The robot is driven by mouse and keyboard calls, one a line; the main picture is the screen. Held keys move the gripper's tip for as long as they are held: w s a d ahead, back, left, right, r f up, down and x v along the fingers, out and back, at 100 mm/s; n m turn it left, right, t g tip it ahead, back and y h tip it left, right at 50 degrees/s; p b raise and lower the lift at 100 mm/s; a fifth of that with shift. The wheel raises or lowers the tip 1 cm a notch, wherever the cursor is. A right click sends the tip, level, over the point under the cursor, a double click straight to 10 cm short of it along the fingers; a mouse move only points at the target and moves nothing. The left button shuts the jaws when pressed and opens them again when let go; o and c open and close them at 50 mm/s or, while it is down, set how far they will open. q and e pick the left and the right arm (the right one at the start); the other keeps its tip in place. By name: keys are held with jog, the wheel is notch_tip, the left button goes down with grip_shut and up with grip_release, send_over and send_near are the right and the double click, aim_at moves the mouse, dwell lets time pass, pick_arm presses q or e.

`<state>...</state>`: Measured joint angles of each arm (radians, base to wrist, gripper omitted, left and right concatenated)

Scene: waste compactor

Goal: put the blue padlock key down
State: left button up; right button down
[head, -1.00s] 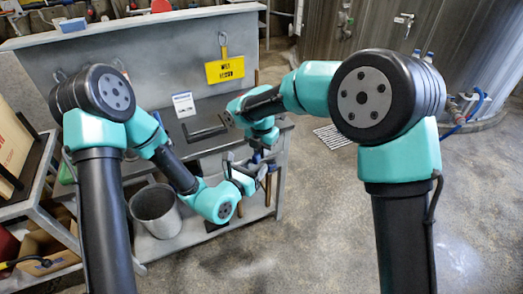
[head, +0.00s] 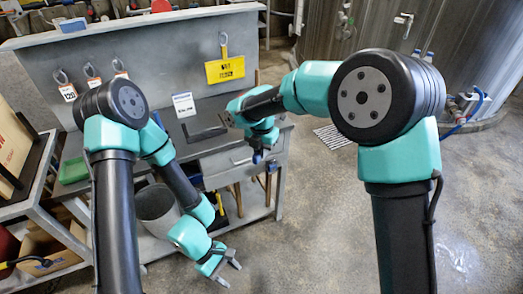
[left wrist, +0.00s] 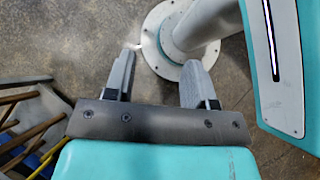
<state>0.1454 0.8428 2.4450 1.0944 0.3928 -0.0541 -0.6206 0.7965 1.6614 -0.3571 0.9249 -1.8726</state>
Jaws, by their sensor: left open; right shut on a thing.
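My right gripper (head: 259,148) hangs pointing down just in front of the workbench's front edge. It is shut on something. A small dark blue piece (head: 257,157) shows at its tip and fits the blue padlock key, but it is too small to make out its shape. My left gripper (head: 230,272) is open and empty, low in front of the bench and below the right one.
The grey workbench (head: 238,138) holds a white card (head: 183,104), a flat black item (head: 206,134) and a green tray (head: 74,171). A yellow sign (head: 225,69) and several tagged padlocks hang on its back panel. A metal bin (head: 153,205) stands below.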

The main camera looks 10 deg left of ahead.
pick_arm(q)
jog(key=w+a+f+m+y, duration=0.1)
jog(key=a+f+m+y, duration=0.3)
jog(key=a+f+m, duration=0.25)
jog(key=w+a+f+m+t, duration=0.2)
jog(key=w+m+t, duration=0.2)
jog(key=w, duration=0.3)
jog(key=shift+w+a+m+y, duration=0.2)
jog(key=shift+w+m+y, duration=0.15)
jog(key=shift+m, duration=0.2)
jog(key=shift+a, duration=0.1)
